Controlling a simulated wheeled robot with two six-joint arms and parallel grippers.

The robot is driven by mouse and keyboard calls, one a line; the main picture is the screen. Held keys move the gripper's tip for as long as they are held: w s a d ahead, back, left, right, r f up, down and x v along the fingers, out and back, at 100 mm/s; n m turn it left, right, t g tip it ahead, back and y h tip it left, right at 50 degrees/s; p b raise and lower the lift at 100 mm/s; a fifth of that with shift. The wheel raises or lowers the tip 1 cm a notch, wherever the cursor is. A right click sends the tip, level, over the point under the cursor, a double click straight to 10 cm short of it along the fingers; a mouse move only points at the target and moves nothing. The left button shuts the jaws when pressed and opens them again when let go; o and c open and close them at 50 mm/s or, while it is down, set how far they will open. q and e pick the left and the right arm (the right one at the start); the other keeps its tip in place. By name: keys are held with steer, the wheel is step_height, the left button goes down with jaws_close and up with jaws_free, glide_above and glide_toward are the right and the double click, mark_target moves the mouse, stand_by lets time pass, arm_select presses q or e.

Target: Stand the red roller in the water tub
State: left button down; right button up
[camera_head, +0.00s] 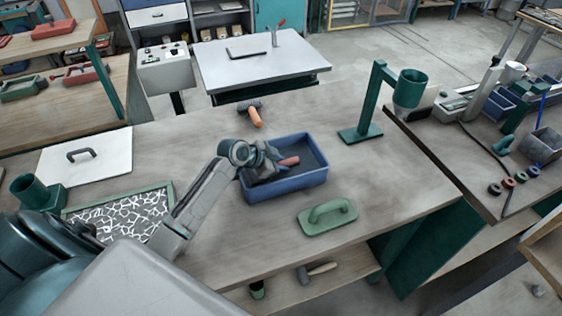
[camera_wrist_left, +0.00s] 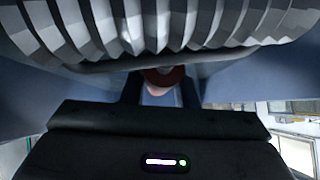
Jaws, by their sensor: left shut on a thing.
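The blue water tub (camera_head: 290,190) stands on the workbench near the middle of the head view. My left gripper (camera_head: 270,166) reaches into it from the left and is shut on the red roller (camera_head: 289,161), whose red end shows over the inside of the tub. In the left wrist view a red part (camera_wrist_left: 160,76) shows between my gripper's fingers (camera_wrist_left: 160,92), and a grey ribbed drum fills the top. The tub's blue walls show on both sides. Whether the roller touches the tub floor is hidden. My right gripper is not in view.
A tool with an orange handle (camera_head: 255,116) lies behind the tub. A green float (camera_head: 327,216) lies in front of it. A green stand with a cup (camera_head: 376,105) is at right. A framed panel with white fibres (camera_head: 120,214) lies at left. Bare bench lies between tub and stand.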

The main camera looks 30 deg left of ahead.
arm_select(q)
steer(key=shift+r, duration=0.1)
steer(key=c, duration=1.1)
jaws_free()
steer(key=shift+c, duration=0.2)
